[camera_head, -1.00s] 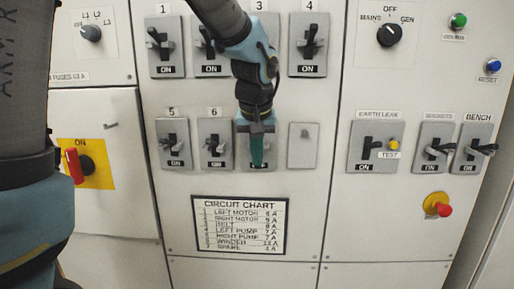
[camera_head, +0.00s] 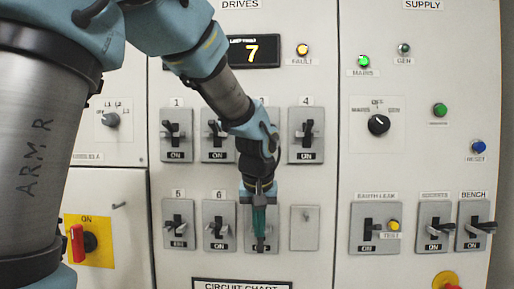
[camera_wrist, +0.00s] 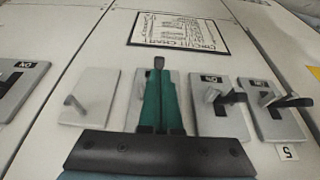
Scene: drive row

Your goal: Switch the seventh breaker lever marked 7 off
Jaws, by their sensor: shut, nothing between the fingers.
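The seventh breaker (camera_head: 249,240) is a grey plate right of breaker 6, in the lower row. My gripper (camera_head: 260,243) is in front of it and hides most of its plate, its number and its lever. In the wrist view my gripper (camera_wrist: 160,85) has its green fingers shut, with nothing held. A dark lever tip (camera_wrist: 158,62) shows just beyond the fingertips, over the plate of breaker 7 (camera_wrist: 172,78). I cannot tell whether the fingers touch the lever or which way it is set.
Breaker 6 (camera_head: 218,225) is close on the left, with breaker 5 (camera_head: 178,225) beyond it. Breaker 4 (camera_head: 306,135) is in the row above. A display (camera_head: 249,51) reads 7. The fault lamp (camera_head: 303,50) glows amber.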

